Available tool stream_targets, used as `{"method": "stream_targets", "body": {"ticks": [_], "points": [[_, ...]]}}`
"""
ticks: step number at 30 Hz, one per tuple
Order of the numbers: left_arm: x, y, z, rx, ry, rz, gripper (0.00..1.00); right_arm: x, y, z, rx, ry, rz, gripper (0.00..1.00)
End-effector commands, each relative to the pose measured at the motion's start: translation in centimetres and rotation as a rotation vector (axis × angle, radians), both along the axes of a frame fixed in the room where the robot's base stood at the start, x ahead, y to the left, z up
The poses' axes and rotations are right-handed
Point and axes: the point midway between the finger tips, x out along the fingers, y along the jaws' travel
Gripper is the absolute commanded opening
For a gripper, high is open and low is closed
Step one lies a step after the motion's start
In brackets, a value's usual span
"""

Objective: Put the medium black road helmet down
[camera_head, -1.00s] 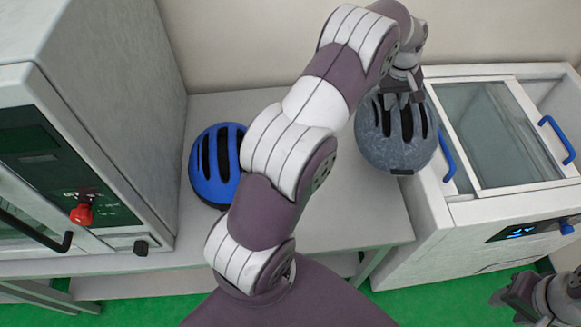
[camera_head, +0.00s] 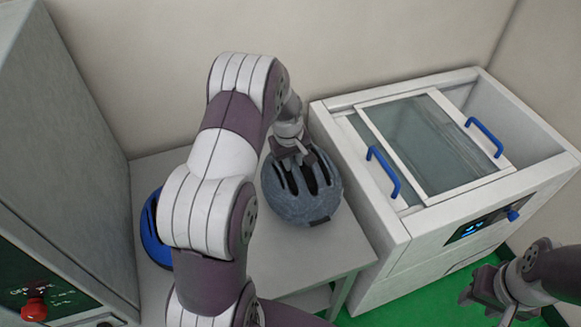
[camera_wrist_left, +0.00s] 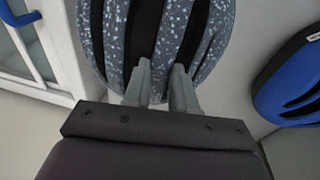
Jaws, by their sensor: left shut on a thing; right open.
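The held helmet (camera_head: 302,195) is speckled grey with black vents; no black helmet shows. My left gripper (camera_head: 292,155) is shut on its top, and the fingers (camera_wrist_left: 160,88) grip it between vents in the left wrist view, where the helmet (camera_wrist_left: 203,30) fills the top. It is over the right part of the grey table (camera_head: 325,255), beside the chest; I cannot tell whether it touches the tabletop. My right gripper (camera_head: 480,298) is open and empty at the lower right, away from the table.
A blue helmet (camera_head: 152,232) sits at the table's left, partly behind my left arm; it also shows in the left wrist view (camera_wrist_left: 290,85). A white chest (camera_head: 385,235) with a glass lid and blue handles stands right of the table. A tall grey cabinet (camera_head: 60,150) stands left.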

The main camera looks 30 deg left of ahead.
Motion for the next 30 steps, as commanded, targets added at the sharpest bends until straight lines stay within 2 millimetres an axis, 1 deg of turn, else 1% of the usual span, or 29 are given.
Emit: {"method": "stream_targets", "body": {"ticks": [2, 10, 20, 21, 23, 24, 30], "points": [[-0.3, 0.2, -0.2, 0.001, -0.002, 0.001, 0.0, 0.0, 0.0, 0.2, 0.0, 0.0, 0.0, 0.43], [-0.4, 0.2, -4.0, 0.001, -0.001, 0.0, 0.0, 0.0, 0.0, 1.4, 0.0, 0.0, 0.0, 0.43], [-0.3, 0.2, -4.5, 0.0, -0.003, 0.0, 0.0, 0.0, 0.0, 1.0, 0.0, 0.0, 0.0, 0.43], [-0.4, 0.2, -4.6, 0.0, -0.001, 0.0, 0.29, 0.0, 0.0, 1.0, 0.0, 0.0, 0.0, 0.43], [-0.4, 0.2, -4.5, 0.0, -0.001, 0.0, 0.49, 0.0, 0.0, 1.1, 0.0, 0.0, 0.0, 0.43], [-0.4, 0.2, -4.5, 0.0, -0.001, 0.0, 0.51, 0.0, 0.0, 1.1, 0.0, 0.0, 0.0, 0.43], [-0.4, 0.2, -4.5, 0.0, -0.001, 0.0, 0.51, 0.0, 0.0, 1.1, 0.0, 0.0, 0.0, 0.43]]}}
